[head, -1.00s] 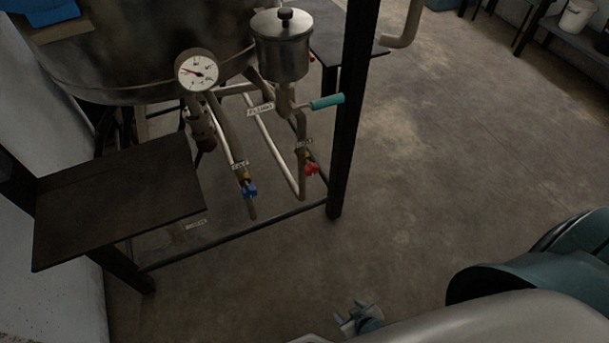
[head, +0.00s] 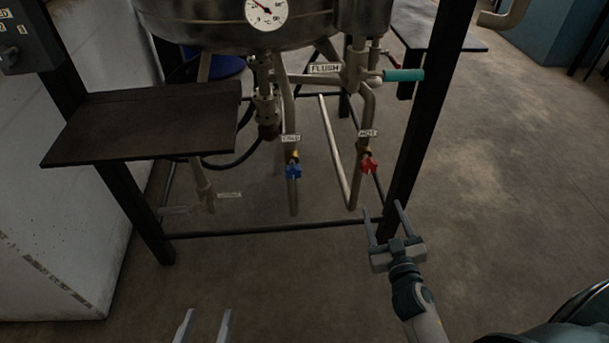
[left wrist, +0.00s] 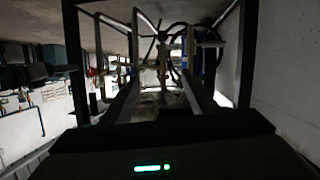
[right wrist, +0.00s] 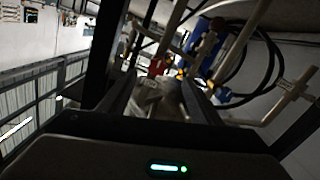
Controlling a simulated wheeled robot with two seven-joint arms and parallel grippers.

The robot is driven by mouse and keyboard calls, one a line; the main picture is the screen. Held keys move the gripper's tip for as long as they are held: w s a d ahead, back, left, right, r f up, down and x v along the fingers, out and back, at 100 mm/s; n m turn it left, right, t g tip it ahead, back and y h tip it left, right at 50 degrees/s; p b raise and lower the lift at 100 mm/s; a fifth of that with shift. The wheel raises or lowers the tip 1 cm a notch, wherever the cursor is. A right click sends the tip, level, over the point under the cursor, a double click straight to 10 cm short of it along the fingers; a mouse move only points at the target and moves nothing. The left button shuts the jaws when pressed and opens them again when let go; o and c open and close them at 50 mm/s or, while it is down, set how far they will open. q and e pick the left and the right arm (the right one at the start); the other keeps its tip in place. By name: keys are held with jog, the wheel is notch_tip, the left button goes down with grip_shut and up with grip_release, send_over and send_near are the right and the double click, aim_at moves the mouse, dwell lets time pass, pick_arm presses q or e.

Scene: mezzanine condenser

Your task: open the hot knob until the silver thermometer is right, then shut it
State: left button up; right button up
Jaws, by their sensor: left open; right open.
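The red hot knob (head: 368,165) sits on a pipe under a HOT label (head: 367,133). It also shows in the right wrist view (right wrist: 158,67), just beyond the fingers. The silver-rimmed thermometer (head: 266,12) has a white dial, cut off by the top edge; its needle points to the upper left, and the exact reading is too small to tell. My right gripper (head: 383,208) is open and empty, below and slightly right of the red knob, apart from it. My left gripper (head: 207,314) is open and empty at the bottom edge, well in front of the pipes.
A blue knob (head: 293,171) hangs left of the red one. A teal FLUSH lever (head: 403,76) sticks out above right. A black frame leg (head: 427,120) stands close right of the red knob, a low rail (head: 270,231) runs beneath, and a dark shelf (head: 140,125) is at left.

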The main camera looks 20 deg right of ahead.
aim_at(370, 169)
pick_arm(q)
jog(key=shift+s+a+r, duration=0.1)
jog(key=shift+s+r, duration=0.1)
jog(key=shift+r, duration=0.55)
pick_arm(e)
jog(key=shift+r, duration=0.7)
jog(key=shift+w, duration=0.15)
jog(key=x, duration=0.7)
jog(key=b+x, duration=0.1)
jog(key=x, duration=0.7)
jog(key=shift+w+r, duration=0.15)
jog(key=shift+w, duration=0.2)
pick_arm(q)
jog(key=shift+w+d+r+t, duration=0.1)
jog(key=shift+d+r+t, duration=0.1)
jog(key=shift+r+t, duration=0.45)
jog(key=shift+w+d+r+t, duration=0.15)
jog(key=shift+r+t, duration=0.2)
jog(key=shift+r, duration=0.45)
pick_arm(e)
jog(key=shift+x, duration=0.8)
jog(key=c, duration=1)
